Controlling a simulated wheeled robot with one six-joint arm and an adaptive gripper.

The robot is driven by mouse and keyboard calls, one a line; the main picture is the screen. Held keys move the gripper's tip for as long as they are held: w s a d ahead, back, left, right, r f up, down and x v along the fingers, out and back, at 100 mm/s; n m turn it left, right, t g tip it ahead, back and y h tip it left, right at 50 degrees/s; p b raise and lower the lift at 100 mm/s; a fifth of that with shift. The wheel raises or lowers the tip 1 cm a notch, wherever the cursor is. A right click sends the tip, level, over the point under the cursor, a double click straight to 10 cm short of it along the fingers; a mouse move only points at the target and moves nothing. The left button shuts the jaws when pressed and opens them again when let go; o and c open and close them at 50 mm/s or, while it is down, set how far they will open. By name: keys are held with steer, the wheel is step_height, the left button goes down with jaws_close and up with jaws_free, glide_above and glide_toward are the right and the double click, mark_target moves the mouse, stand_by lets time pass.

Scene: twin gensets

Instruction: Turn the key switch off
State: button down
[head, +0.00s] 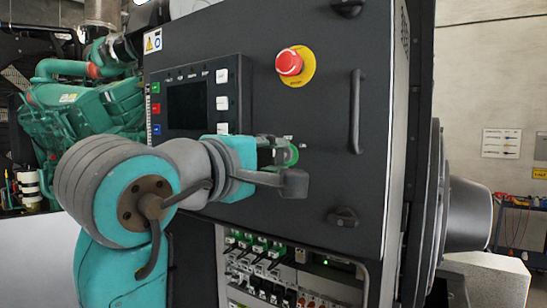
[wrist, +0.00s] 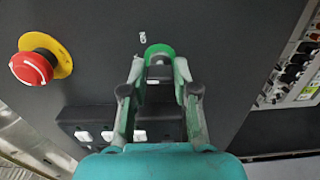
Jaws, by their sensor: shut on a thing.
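The key switch (wrist: 158,50) shows in the wrist view as a green round part on the dark panel, with a small white mark just beyond it. A dark block, seemingly its key, sits between the fingertips. My gripper (wrist: 159,68) has one finger on each side of it and is shut on it. In the head view, my gripper (head: 280,152) reaches the panel below the red button. Only a green edge of the key switch (head: 294,156) shows there; the rest is hidden by my gripper. I cannot read which position the key points to.
A red emergency stop button (head: 289,62) on a yellow plate is above my gripper. A display (head: 188,105) with buttons is to the left, and a vertical handle (head: 355,111) to the right. Below is an open bay with breakers and cables (head: 265,250).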

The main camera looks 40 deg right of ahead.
steer(key=shift+n, duration=0.3)
steer(key=c, duration=0.9)
jaws_free()
steer(key=shift+a, duration=0.1)
steer(key=v, duration=1.2)
